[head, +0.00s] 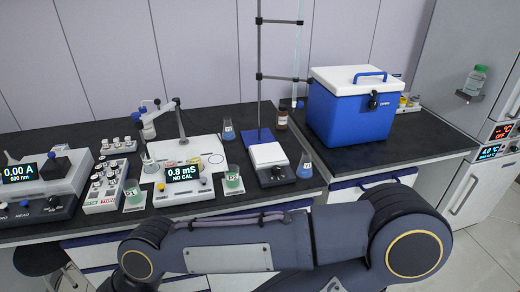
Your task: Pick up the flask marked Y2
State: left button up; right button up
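Two conical flasks with blue liquid stand on the black bench. One flask (228,130) is at the back, left of the burette stand. The other flask (304,167) is near the front edge, right of the stirrer plate. Their labels are too small to read, so I cannot tell which is marked Y2. Neither flask is held. One of my arms crosses the bottom of the head view in front of the bench. Neither of my grippers is in view.
A stirrer plate (268,156) stands under the tall burette stand (259,80). A brown bottle (282,118) is behind it. A conductivity meter (182,185) and green-liquid beaker (233,180) are left.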

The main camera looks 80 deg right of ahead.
aim_at(229, 133)
jog(key=z, duration=0.5)
jog(key=j+z, duration=0.1)
jog(key=z, duration=0.35)
jog(key=k+z, duration=0.1)
jog(key=z, duration=0.85)
jog(key=k+z, duration=0.1)
jog(key=z, duration=0.85)
jog(key=k, duration=0.05)
